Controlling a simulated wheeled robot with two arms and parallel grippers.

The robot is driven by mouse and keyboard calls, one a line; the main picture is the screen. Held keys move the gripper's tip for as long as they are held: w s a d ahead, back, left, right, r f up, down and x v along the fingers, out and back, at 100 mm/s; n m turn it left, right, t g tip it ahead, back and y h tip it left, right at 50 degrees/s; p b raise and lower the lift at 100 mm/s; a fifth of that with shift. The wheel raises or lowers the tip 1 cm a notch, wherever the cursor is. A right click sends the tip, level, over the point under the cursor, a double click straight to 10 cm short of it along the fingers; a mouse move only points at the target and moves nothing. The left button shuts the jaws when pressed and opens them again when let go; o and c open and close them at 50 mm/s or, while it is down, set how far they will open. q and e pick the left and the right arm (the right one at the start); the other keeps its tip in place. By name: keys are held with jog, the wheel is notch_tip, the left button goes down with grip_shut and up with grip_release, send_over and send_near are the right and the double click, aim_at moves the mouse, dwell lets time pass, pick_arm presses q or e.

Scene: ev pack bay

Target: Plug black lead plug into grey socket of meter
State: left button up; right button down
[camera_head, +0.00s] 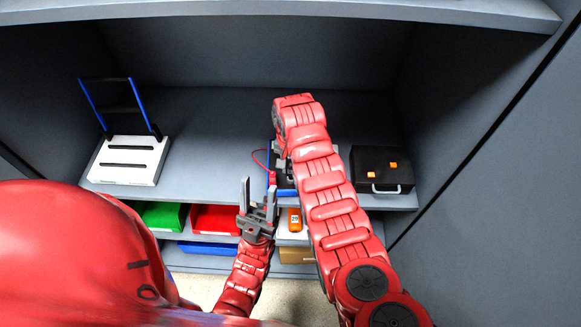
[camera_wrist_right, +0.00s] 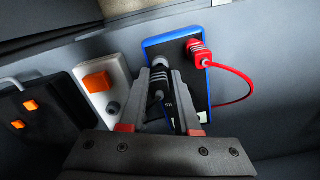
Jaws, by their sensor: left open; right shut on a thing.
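The meter (camera_wrist_right: 183,58) has a dark face and a blue rim; in the head view its blue edge (camera_head: 271,178) shows left of my right arm. A red plug (camera_wrist_right: 198,50) sits in its upper part. My right gripper (camera_wrist_right: 163,78) is shut on the black lead plug (camera_wrist_right: 160,92), whose ribbed body shows between the fingers. The plug is in front of the meter's face. My left gripper (camera_head: 258,196) is open and empty, in front of the shelf edge.
A white panel with an orange switch (camera_wrist_right: 98,82) and a black case (camera_head: 383,169) stand beside the meter. A red lead (camera_wrist_right: 240,78) loops from the red plug. A white unit with a blue frame (camera_head: 128,160) stands left. Green (camera_head: 162,215) and red bins (camera_head: 214,219) sit below.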

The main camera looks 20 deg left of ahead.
jog(key=shift+f+b, duration=0.25)
jog(key=shift+b, duration=0.05)
dwell(0.4)
dwell(0.7)
jog(key=shift+f+b, duration=0.85)
jog(key=shift+b, duration=0.1)
dwell(0.8)
dwell(0.3)
jog(key=shift+c, duration=0.3)
grip_release()
